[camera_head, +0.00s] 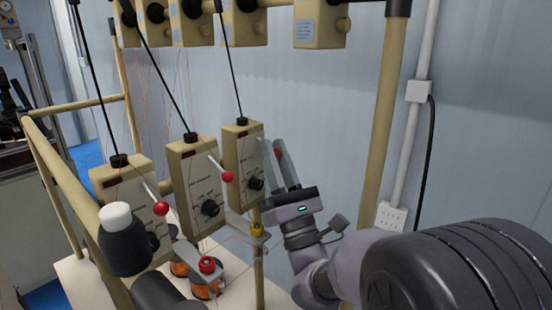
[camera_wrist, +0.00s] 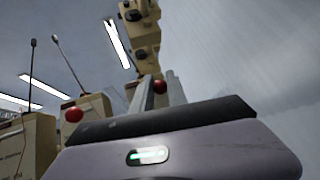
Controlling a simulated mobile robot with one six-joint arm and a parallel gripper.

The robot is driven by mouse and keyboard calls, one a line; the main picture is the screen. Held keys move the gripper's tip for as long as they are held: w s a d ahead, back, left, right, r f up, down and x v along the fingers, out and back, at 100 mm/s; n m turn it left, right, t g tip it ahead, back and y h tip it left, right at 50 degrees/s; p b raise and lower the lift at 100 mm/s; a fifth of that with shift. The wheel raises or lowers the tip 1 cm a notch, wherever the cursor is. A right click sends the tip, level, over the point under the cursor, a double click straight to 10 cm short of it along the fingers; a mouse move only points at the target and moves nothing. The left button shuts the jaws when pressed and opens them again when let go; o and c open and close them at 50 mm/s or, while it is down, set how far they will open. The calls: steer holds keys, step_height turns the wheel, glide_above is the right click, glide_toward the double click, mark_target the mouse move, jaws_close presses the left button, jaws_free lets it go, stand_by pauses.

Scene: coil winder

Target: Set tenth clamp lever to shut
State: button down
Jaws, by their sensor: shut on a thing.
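A row of beige tensioner boxes shows in the head view, each with a metal clamp lever ending in a red ball. The rightmost lever's red ball (camera_head: 278,153) sits between the fingers of my gripper (camera_head: 272,145), beside the rightmost box (camera_head: 240,150). The wrist view also shows this red ball (camera_wrist: 160,87) between the fingers (camera_wrist: 166,84). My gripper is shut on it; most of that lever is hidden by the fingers. The middle lever's ball (camera_head: 227,176) and the left lever's ball (camera_head: 162,209) are free. No lever numbers are readable.
Each box has a black knob and a black rod rising from its top. An upper row of beige blocks (camera_head: 320,25) hangs above. A tan frame post (camera_head: 386,110) stands right of my gripper. Orange-and-grey parts (camera_head: 200,275) lie below the boxes.

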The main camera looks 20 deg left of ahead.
steer(key=c, duration=1.8)
jaws_free()
steer(key=o, duration=0.5)
steer(key=shift+a, duration=0.15)
steer(key=b+v, duration=1.1)
steer(key=v, duration=0.6)
steer(key=shift+s+f, duration=0.1)
steer(key=shift+f, duration=0.05)
